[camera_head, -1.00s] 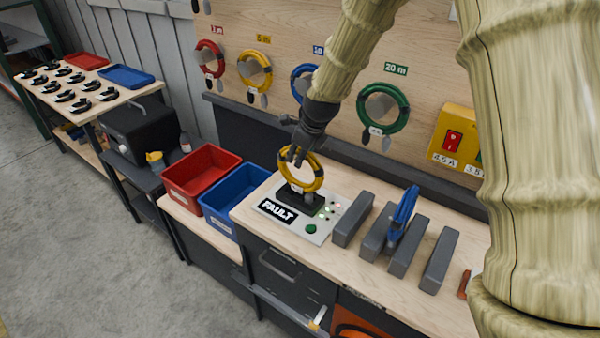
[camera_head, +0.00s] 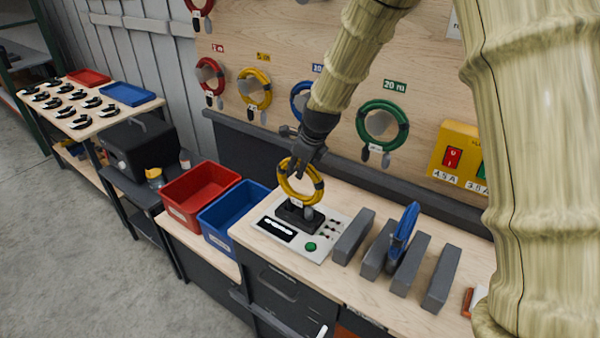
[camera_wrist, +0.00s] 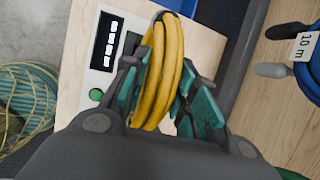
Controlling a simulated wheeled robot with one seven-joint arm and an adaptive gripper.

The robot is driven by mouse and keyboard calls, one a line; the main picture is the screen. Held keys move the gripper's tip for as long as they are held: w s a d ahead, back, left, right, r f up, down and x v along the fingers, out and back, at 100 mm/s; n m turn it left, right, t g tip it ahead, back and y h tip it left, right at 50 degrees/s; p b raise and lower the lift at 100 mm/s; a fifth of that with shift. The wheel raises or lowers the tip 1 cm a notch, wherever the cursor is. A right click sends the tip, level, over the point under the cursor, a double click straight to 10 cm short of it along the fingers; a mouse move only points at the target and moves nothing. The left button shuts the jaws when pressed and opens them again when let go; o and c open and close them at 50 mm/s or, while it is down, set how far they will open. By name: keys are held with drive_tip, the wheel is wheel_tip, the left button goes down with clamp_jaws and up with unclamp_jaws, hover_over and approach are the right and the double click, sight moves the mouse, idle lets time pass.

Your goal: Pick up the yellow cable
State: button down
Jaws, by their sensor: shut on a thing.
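The yellow cable (camera_head: 312,190) is a coiled ring, upright over the black holder (camera_head: 296,214) of the test panel on the bench. My gripper (camera_head: 298,172) is at the top of the ring, coming from above. In the wrist view, the teal fingers of my gripper (camera_wrist: 170,95) are shut on the yellow cable (camera_wrist: 165,70), one on each side. The cable's lower part is close to the holder; I cannot tell whether it touches. Another yellow coil (camera_head: 255,88) hangs on the wall board.
Red (camera_head: 200,190) and blue (camera_head: 232,212) bins stand left of the test panel (camera_head: 312,246). Grey dividers (camera_head: 408,262) with a blue coil (camera_head: 404,232) between them stand to its right. Red, blue and green (camera_head: 382,125) coils hang behind on the board.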

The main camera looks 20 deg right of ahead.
drive_tip(key=shift+r, duration=0.5)
drive_tip(key=s+a+r+b, duration=0.1)
drive_tip(key=s+a+b, duration=0.1)
drive_tip(key=s, duration=0.5)
drive_tip(key=s+a+r+b, duration=0.1)
drive_tip(key=s+a+b, duration=0.2)
drive_tip(key=s+a, duration=0.2)
drive_tip(key=shift+s+a+r+b, duration=0.25)
drive_tip(key=shift+s+a+b, duration=0.1)
drive_tip(key=shift+s, duration=0.7)
drive_tip(key=shift+r, duration=0.2)
drive_tip(key=shift+r+p, duration=1.45)
drive_tip(key=shift+p, duration=0.45)
drive_tip(key=shift+r, duration=0.1)
